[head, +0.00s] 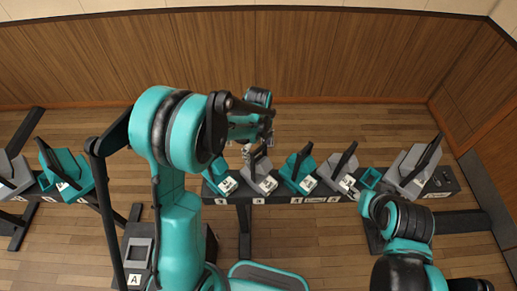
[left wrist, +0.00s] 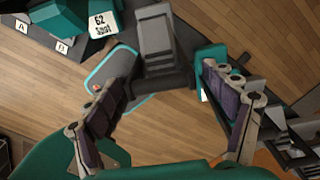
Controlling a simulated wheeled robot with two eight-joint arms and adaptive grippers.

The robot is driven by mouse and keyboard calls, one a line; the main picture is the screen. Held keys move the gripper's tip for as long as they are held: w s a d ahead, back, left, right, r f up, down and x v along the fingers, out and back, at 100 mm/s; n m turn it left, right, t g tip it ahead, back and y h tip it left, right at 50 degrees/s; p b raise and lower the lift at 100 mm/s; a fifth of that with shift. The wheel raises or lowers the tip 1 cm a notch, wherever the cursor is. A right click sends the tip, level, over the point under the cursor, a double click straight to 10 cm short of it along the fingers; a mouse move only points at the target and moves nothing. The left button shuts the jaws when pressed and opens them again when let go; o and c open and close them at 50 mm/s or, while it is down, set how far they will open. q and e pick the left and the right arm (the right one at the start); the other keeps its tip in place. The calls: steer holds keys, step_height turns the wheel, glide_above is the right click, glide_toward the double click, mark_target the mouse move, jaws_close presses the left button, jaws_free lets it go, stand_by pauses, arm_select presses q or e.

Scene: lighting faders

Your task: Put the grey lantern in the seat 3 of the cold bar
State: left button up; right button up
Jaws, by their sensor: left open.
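One grey lantern (head: 260,182) is just below my left gripper (head: 257,147), and another grey lantern (head: 338,168) stands farther right. My left gripper (left wrist: 165,75) is open. In the left wrist view, a grey lantern (left wrist: 155,40) shows between and beyond its fingertips, with its dark part close to both; I cannot tell whether they touch. I cannot read which bar is the cold one or which seat is 3.
Teal lanterns stand beside the grey one, at left (head: 219,175) and right (head: 299,172). A dark box (head: 138,255) labelled A stands at the lower left. Another bar with grey and teal lanterns (head: 65,175) is at far left.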

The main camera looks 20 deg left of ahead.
arm_select(q)
step_height(320, 180, up, 12)
steer(key=p, duration=0.2)
steer(key=s+a+r+n+t, duration=0.1)
steer(key=s+r+n+t, duration=0.1)
steer(key=s+n, duration=0.6)
steer(key=s+a+r+n+t, duration=0.1)
steer(key=s+r+n+t, duration=0.2)
steer(key=s+n, duration=0.6)
steer(key=n+t, duration=0.2)
steer(key=n, duration=0.4)
steer(key=shift+a+r+n, duration=0.35)
steer(key=shift+a+n, duration=0.05)
steer(key=shift+f, duration=0.15)
step_height(320, 180, down, 15)
steer(key=b, duration=1.5)
steer(key=shift+f+b, duration=0.15)
steer(key=shift+b, duration=0.2)
